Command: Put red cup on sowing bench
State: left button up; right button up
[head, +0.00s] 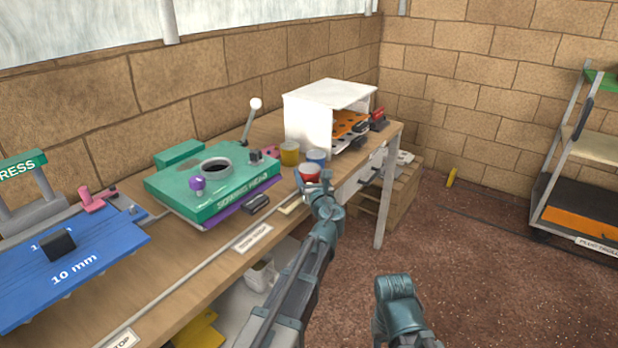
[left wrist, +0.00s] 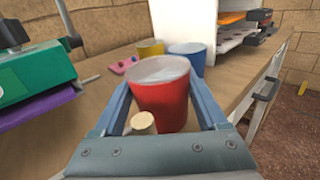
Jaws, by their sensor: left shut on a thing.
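The red cup (head: 310,174) is at the front edge of the wooden bench (head: 262,128), beside the blue cup (head: 317,157) and the yellow cup (head: 289,152). My left gripper (head: 318,190) is shut on the red cup. In the left wrist view the red cup (left wrist: 162,98) stands roughly upright between the two fingers, with a pale round peg (left wrist: 143,123) in front of its lower part. The blue cup (left wrist: 187,56) and yellow cup (left wrist: 150,48) are behind it. I cannot tell whether the cup's base touches the bench. My right gripper is not visible.
A green seeding machine (head: 225,190) with a lever is left of the cups. A white open-fronted box (head: 308,118) with orange trays stands behind them. A blue 10 mm plate (head: 70,255) lies at the left. A trolley (head: 590,150) is at the far right; floor between is mostly clear.

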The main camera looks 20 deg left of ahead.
pick_arm(q)
jog(key=shift+f+b, duration=0.3)
jog(key=o, duration=1.3)
jog(key=shift+r, duration=0.1)
jog(key=shift+c, duration=0.2)
jog(key=shift+r, duration=0.1)
jog(key=shift+r+p, duration=0.25)
jog(key=shift+p, duration=0.25)
jog(key=v, duration=1.2)
jog(key=shift+f, duration=0.15)
